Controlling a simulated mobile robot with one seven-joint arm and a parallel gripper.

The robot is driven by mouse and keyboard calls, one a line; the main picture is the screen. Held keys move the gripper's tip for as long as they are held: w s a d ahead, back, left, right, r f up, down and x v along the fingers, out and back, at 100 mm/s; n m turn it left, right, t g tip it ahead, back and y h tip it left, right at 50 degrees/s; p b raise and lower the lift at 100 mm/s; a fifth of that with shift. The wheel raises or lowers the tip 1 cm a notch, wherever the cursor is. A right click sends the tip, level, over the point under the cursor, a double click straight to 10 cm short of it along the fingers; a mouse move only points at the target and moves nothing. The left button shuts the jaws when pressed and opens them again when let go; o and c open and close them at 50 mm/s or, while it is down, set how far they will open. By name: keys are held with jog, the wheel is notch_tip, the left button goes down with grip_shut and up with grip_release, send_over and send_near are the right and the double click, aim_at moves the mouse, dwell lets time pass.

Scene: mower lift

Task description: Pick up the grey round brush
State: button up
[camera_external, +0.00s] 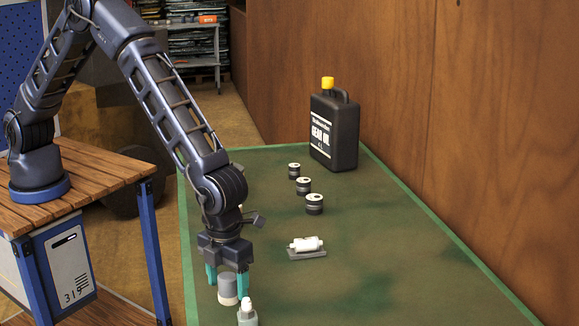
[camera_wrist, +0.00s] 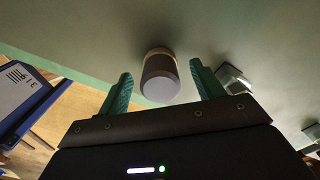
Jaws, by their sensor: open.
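The grey round brush (camera_external: 228,290) stands upright on the green table near its left edge, a short grey cylinder with a paler lower band. My gripper (camera_external: 227,282) points down over it, with its teal fingers open. One finger shows left of the brush and one right of it in the external view. In the wrist view the brush (camera_wrist: 160,78) appears between and slightly beyond the two fingertips (camera_wrist: 161,74), with a visible gap to each. I cannot tell how far down the fingers reach along it.
A small pale-capped bottle (camera_external: 247,314) stands close in front of the brush. A white tube on a grey stand (camera_external: 306,245) lies to the right. Three dark round cans (camera_external: 314,204) and a black oil jug (camera_external: 334,130) stand farther back. The table's right front is clear.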

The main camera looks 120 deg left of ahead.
jog(key=shift+f, duration=0.95)
jog(key=c, duration=1.1)
jog(key=shift+r, duration=0.15)
